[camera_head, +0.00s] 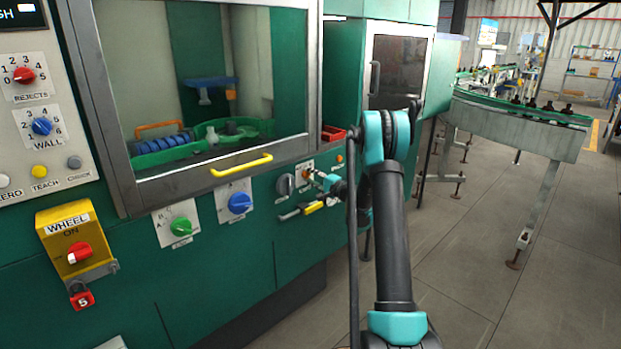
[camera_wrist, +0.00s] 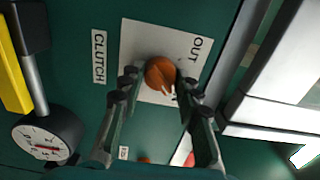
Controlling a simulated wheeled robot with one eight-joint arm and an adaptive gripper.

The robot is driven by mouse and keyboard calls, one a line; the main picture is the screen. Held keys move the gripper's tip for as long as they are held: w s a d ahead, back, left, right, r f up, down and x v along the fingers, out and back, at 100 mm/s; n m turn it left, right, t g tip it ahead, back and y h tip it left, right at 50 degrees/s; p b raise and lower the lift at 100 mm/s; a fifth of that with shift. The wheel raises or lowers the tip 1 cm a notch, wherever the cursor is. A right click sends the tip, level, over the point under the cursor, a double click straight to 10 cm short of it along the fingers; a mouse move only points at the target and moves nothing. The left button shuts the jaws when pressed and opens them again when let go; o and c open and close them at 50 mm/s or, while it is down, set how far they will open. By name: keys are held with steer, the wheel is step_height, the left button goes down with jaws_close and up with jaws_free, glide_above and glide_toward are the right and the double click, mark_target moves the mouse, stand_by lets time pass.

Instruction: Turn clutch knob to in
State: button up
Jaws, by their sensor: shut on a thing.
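The orange clutch knob (camera_wrist: 160,73) sits on a white plate (camera_wrist: 135,35) in the wrist view. The plate reads OUT at one side, and a separate CLUTCH label (camera_wrist: 98,56) is beside it. My gripper (camera_wrist: 158,88) has a finger on each side of the knob and is shut on it. I cannot tell exactly which mark the knob points to, and an IN mark is not readable. In the head view the knob (camera_head: 306,174) is small on the green machine front, with my gripper (camera_head: 314,178) at it, partly hiding the plate.
A round gauge (camera_wrist: 46,137) shows in the wrist view. Blue (camera_head: 240,203) and green (camera_head: 180,227) knobs are farther left.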

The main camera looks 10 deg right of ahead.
stand_by(0.4)
steer(key=o, duration=1.2)
steer(key=shift+c, duration=0.2)
steer(key=v, duration=1.2)
